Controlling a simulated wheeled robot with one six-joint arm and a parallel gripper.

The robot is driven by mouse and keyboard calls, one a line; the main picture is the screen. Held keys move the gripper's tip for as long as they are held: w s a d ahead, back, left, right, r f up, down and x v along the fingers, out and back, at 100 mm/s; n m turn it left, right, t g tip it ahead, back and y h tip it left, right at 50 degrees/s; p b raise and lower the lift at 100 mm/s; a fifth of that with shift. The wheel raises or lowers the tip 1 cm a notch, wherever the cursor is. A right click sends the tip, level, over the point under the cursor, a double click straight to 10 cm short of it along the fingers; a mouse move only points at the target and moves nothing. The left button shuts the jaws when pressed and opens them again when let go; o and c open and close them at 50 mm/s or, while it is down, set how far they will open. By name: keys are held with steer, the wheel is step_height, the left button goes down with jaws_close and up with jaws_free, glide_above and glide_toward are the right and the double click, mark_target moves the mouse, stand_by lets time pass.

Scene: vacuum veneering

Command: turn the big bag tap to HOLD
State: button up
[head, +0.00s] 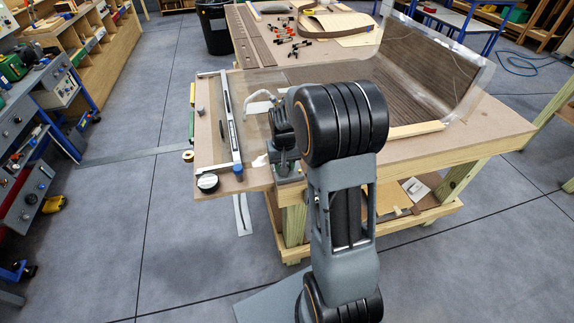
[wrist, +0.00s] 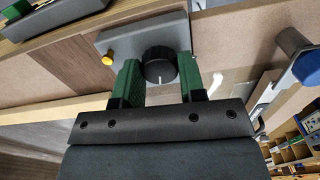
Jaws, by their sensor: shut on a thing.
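The tap is a black round knob (wrist: 159,66) with a white pointer line, on a grey plate (wrist: 115,43) in the wrist view. The line points down in that picture, towards my gripper's palm. My gripper (wrist: 158,80) has a green finger on each side of the knob and is shut on it. No HOLD lettering can be read. In the head view my arm hides most of the tap. My gripper (head: 285,150) shows there at the front edge of the table, over a grey block (head: 290,176).
A small yellow knob (wrist: 107,57) sits on the plate beside the tap. The wooden table (head: 460,150) carries a clear bag over a curved dark veneer panel (head: 415,75). A long metal bar (head: 230,120) with a blue end lies to the left. A round gauge (head: 208,183) sits near the corner.

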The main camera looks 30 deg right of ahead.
steer(key=shift+s+f+n, duration=0.2)
steer(key=shift+n, duration=0.8)
steer(key=o, duration=0.9)
steer(key=shift+r, duration=0.15)
steer(key=shift+w+r, duration=0.1)
steer(key=shift+r, duration=0.2)
step_height(320, 180, up, 13)
steer(key=shift+r+b, duration=0.1)
steer(key=shift+b, duration=0.3)
